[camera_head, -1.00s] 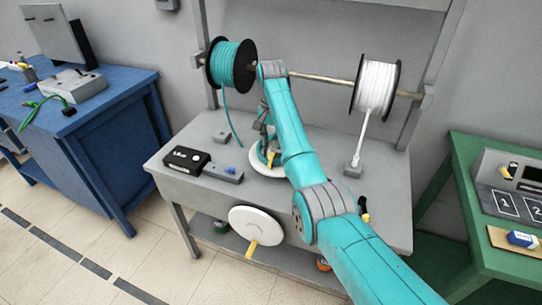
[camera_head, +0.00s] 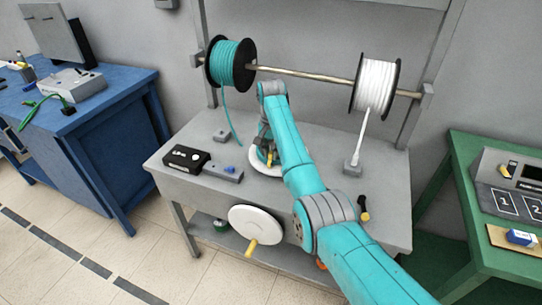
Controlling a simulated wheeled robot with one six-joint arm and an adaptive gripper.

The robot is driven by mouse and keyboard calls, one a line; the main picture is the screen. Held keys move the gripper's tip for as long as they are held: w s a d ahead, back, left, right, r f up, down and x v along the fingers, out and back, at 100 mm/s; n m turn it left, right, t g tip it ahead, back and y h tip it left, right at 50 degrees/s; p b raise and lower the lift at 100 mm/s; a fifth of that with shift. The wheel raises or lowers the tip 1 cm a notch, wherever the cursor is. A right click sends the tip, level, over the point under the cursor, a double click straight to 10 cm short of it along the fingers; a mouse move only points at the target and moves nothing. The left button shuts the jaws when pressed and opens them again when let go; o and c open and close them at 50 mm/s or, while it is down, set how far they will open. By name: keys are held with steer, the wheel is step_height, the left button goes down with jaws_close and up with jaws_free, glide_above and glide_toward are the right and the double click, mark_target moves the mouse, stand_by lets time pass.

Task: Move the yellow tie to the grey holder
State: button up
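A small yellow piece (camera_head: 271,158), which looks like the yellow tie, shows just below my gripper (camera_head: 264,148), over the white round plate (camera_head: 256,166) on the grey bench. My arm partly covers this spot. The fingers are small and dark, so I cannot tell if they are open or hold the yellow piece. A teal coil seems to lie on the plate, mostly hidden. Two other small grey blocks stand at the back left (camera_head: 221,135) and right (camera_head: 353,168).
A black box (camera_head: 186,158) sits left on the bench (camera_head: 330,182). A teal spool (camera_head: 230,63) and a white spool (camera_head: 376,84) hang on a rod above. A white crank wheel (camera_head: 256,228) is at the front. A black-and-yellow tool (camera_head: 364,208) lies right.

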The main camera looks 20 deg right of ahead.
jaws_close()
steer(key=shift+o, duration=0.4)
jaws_free()
jaws_close()
steer(key=shift+r, duration=1.05)
steer(key=shift+r, duration=1.65)
steer(key=shift+a, duration=0.1)
